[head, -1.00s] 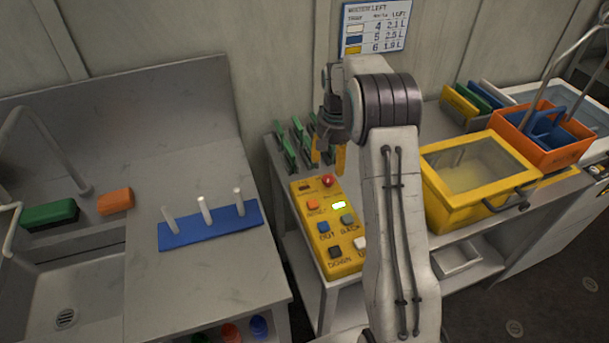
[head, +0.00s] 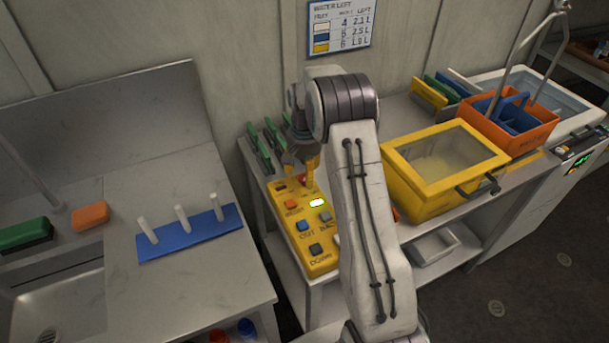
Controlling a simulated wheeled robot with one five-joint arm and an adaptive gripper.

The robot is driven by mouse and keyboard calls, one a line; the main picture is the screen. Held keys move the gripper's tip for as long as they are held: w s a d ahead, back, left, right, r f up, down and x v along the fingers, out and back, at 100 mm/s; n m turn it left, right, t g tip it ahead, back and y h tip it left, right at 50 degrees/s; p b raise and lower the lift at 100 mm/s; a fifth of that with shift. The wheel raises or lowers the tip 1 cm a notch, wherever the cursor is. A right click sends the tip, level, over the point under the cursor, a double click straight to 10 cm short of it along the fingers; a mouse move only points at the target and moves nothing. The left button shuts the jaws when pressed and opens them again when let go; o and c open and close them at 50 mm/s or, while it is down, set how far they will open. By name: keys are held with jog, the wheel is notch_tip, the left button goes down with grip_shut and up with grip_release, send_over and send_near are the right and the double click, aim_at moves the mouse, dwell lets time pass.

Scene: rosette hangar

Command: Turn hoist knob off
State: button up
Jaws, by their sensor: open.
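A yellow control panel (head: 321,262) lies on the bench, carrying several buttons and a lit display (head: 316,203). A red round control (head: 302,180) sits at its far end, partly covered by my fingers. A small dark control (head: 281,187) is left of it. I cannot tell which of these is the hoist knob; the labels are too small to read. My gripper (head: 301,170) points down over the panel's far end with its yellow fingers open and nothing seen between them. I cannot tell whether it touches the red control. My arm hides the panel's right side.
Green upright pieces (head: 262,150) stand just behind the panel. A yellow lidded box (head: 408,202) and an orange caddy (head: 511,133) stand to the right. A blue strip with white pegs (head: 190,236) lies on the left counter, beyond a gap.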

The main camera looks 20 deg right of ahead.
jog(key=shift+f, duration=1)
jog(key=shift+c, duration=0.3)
grip_shut()
